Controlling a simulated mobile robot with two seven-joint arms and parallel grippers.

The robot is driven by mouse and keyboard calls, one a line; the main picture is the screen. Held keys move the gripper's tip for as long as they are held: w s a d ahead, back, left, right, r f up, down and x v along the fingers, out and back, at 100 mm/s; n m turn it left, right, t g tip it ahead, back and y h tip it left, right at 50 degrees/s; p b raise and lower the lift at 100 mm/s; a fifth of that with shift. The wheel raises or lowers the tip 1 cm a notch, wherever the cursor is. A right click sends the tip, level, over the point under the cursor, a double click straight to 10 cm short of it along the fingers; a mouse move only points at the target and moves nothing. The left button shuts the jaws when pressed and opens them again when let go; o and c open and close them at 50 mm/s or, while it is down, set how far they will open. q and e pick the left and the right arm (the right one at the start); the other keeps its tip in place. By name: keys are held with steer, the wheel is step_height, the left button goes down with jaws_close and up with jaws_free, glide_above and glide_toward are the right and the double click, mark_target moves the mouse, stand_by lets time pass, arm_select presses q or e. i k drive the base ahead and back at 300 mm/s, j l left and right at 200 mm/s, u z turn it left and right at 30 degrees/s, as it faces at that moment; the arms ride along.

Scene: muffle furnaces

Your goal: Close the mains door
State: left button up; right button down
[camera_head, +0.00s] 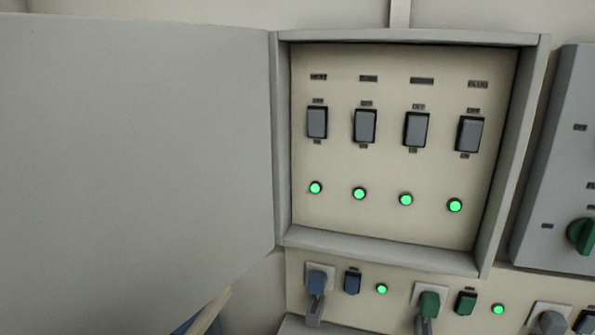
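The mains door (130,150) is a large flat grey panel filling the left side of the view. It stands wide open, swung out to the left from the left edge of the mains box (400,37). The box is a grey frame around a beige panel. The panel holds a row of dark rocker switches (365,126) with small labels, and a row of lit green lamps (359,194) below them. The door's far left edge lies outside the picture. Neither of my grippers is in view.
Below the box, blue (317,281) and green (429,304) plugs sit in wall sockets beside small switches and green lamps. A grey unit with a green knob (582,237) stands at the right. The space directly before the box opening looks clear.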

mark_target(136, 177)
steer(key=k+l, duration=0.25)
steer(key=k+l+z, duration=0.1)
steer(key=k+l, duration=0.15)
steer(key=l, duration=0.2)
steer(key=j+z, duration=0.3)
steer(key=j, duration=0.25)
steer(key=j+z, duration=0.25)
steer(key=j, duration=0.3)
steer(key=z, duration=0.2)
steer(key=j, duration=0.3)
